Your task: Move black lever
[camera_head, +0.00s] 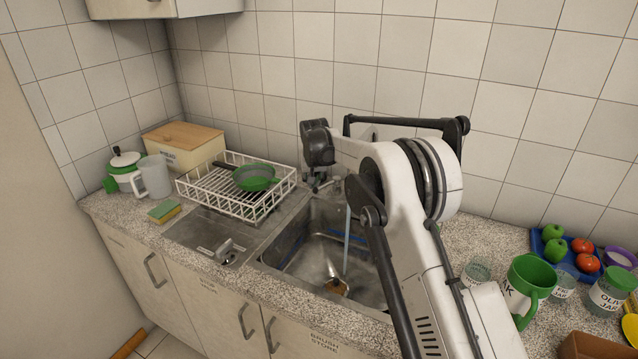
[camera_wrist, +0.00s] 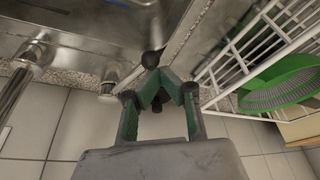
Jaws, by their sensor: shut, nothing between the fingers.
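In the wrist view, a small dark round knob (camera_wrist: 152,59) shows just beyond my fingertips. It looks like the end of the black lever, but its base is hard to make out. My gripper (camera_wrist: 166,76) is shut, its green-lined fingers meeting at the tips close to the knob; contact cannot be told. Another dark piece shows between the fingers, unclear what it is. In the head view, my gripper (camera_head: 319,182) points down behind the sink (camera_head: 305,240), by the dish rack; the lever is hidden there. A chrome tap (camera_wrist: 32,58) stands left in the wrist view.
A pale stream (camera_head: 347,240) runs down into the sink, near a brown object (camera_head: 335,287). A tiled wall (camera_head: 275,75) is close behind. Cups and a blue tray stand right.

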